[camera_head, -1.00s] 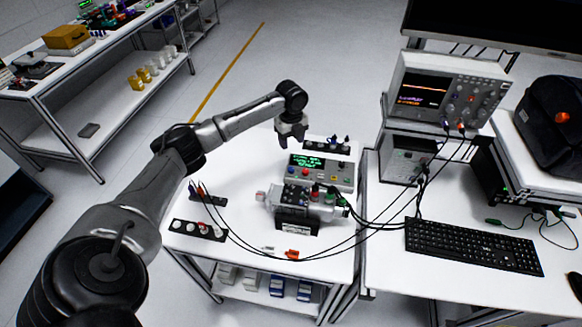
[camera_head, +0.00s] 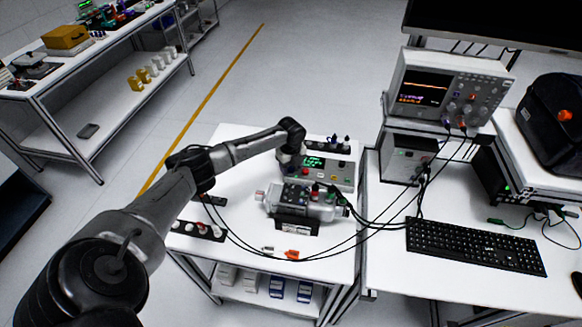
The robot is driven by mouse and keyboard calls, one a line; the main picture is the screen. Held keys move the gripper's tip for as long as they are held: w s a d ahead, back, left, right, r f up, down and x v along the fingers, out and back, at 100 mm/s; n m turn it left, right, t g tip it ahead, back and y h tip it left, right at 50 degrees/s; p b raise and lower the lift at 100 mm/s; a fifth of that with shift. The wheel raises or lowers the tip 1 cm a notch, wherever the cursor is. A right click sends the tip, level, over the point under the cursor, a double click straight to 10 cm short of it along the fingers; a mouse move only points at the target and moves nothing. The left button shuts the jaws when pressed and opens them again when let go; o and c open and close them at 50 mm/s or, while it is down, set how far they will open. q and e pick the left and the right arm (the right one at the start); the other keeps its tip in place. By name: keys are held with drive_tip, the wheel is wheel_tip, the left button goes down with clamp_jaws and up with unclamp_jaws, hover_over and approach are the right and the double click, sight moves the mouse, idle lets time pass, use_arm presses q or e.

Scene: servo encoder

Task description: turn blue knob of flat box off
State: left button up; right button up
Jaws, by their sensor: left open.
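The flat box (camera_head: 345,174) is a grey unit with a lit green display (camera_head: 315,162) and small red and green buttons. It lies toward the back of the white table. My left gripper (camera_head: 289,169) is open and points down at the box's left end, covering part of it. I cannot tell whether its fingers touch the box. The blue knob cannot be made out; the gripper may hide it. My right gripper is not in view.
A grey motor unit (camera_head: 320,207) on a black stand sits just in front of the box, with black cables running right. A strip with small knobs (camera_head: 205,230) lies front left. An oscilloscope (camera_head: 450,90) and keyboard (camera_head: 475,246) are on the right bench.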

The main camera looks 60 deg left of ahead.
use_arm(q)
drive_tip(key=shift+f, duration=0.1)
drive_tip(key=c, duration=0.9)
drive_tip(key=shift+r+n+p, duration=0.2)
drive_tip(key=shift+n+p, duration=0.7)
drive_tip(key=shift+p, duration=0.25)
drive_tip(key=shift+c, duration=0.2)
drive_tip(key=n+p, duration=0.3)
drive_tip(key=shift+n, duration=0.3)
drive_tip(key=n+p, duration=0.2)
drive_tip(key=n, duration=0.1)
drive_tip(key=shift+f+n+p, duration=0.15)
drive_tip(key=shift+n+p, duration=0.55)
drive_tip(key=shift+n, duration=0.9)
drive_tip(key=o, duration=0.9)
